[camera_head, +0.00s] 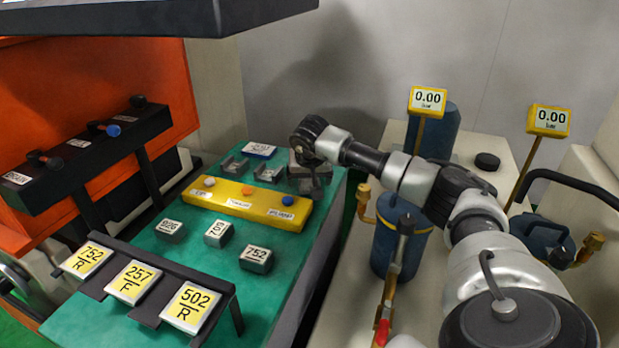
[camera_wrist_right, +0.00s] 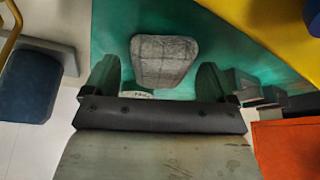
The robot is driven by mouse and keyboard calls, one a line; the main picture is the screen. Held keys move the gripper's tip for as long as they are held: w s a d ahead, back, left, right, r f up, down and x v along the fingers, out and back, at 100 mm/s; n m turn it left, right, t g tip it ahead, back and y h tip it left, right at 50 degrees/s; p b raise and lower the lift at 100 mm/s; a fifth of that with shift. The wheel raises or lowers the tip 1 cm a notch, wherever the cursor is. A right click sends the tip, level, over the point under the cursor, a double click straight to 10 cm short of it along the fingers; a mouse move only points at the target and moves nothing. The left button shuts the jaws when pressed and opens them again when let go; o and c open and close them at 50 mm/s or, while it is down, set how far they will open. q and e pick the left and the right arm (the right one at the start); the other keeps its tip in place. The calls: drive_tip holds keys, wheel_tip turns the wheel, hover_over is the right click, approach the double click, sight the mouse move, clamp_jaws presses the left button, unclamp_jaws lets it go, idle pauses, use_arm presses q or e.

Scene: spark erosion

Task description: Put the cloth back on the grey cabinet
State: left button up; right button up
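A grey, worn-looking pad (camera_wrist_right: 165,60), apparently the cloth, lies over the green top (camera_wrist_right: 125,25) in the right wrist view. My right gripper (camera_wrist_right: 158,85) has its two fingers spread on either side of it, with gaps between pad and fingers. In the head view my right gripper (camera_head: 312,182) points down at the far right corner of the green top (camera_head: 205,290) and hides most of what is beneath it. No surface is clearly a grey cabinet; a pale cabinet top (camera_head: 345,300) stands to the right. My left gripper is not in view.
A yellow strip with buttons (camera_head: 250,204) lies just left of my right gripper. Small grey blocks (camera_head: 256,259) and a rack of yellow labels (camera_head: 135,283) are nearer. Blue canisters (camera_head: 396,240), a brass-fitted valve (camera_head: 386,310) and yellow display posts (camera_head: 428,101) crowd the right side.

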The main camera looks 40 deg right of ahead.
drive_tip(key=shift+r, duration=0.1)
drive_tip(key=v, duration=1.2)
idle(0.4)
